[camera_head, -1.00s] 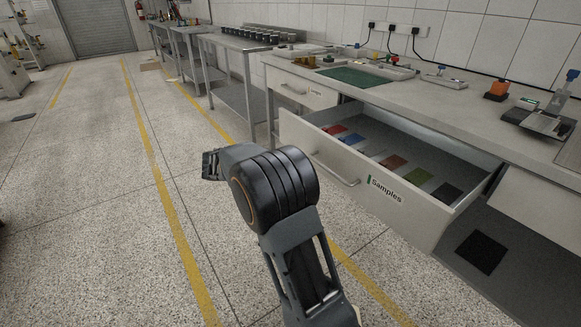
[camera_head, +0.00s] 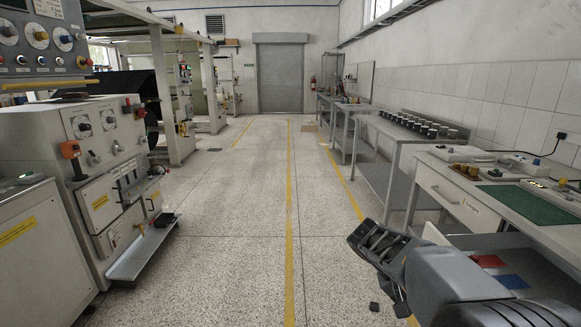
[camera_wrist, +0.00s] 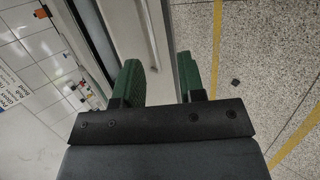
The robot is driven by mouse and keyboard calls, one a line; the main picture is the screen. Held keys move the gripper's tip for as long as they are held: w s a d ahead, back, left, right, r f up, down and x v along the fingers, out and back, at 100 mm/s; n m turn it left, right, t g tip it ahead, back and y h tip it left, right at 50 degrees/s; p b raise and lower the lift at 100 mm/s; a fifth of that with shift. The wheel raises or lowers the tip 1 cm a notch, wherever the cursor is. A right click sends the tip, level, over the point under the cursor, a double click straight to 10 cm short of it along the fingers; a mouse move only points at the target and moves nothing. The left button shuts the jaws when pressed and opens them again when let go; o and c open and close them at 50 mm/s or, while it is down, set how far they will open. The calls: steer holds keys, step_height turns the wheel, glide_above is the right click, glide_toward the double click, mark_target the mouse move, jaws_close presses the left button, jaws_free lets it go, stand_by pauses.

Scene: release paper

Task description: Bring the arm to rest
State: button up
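My arm (camera_head: 450,282) reaches into the lower right of the head view, with its dark end (camera_head: 378,245) pointing left over the floor near the bench. In the wrist view my gripper (camera_wrist: 159,72) has two green-padded fingers standing apart. Nothing is held between them; a pale drawer front with a handle shows beyond the gap. The open drawer lies beside my arm, with a red sample (camera_head: 487,261) and a blue sample (camera_head: 512,281) in it. My arm hides part of the drawer.
A bench with a green mat (camera_head: 535,204) stands at the right, then a metal table (camera_head: 395,140) with dark jars. A machine with control knobs (camera_head: 95,150) stands at the left. The floor aisle (camera_head: 240,200) between is clear up to a grey shutter (camera_head: 280,78). A small dark piece (camera_head: 374,307) lies on the floor.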

steer(key=s+a+r+t+y+p, duration=0.3)
steer(key=a+r+p, duration=0.3)
steer(key=r+p, duration=0.2)
steer(key=s+a+r+n+t+y+p, duration=0.1)
steer(key=s+a+r+t+y+p, duration=0.2)
steer(key=r+p, duration=0.6)
steer(key=s+a+y, duration=0.2)
steer(key=a+y, duration=0.1)
steer(key=shift+s+a+r+n+t+p, duration=0.15)
steer(key=shift+s+a+n+t+p, duration=0.15)
steer(key=shift+s+a+t+p, duration=0.1)
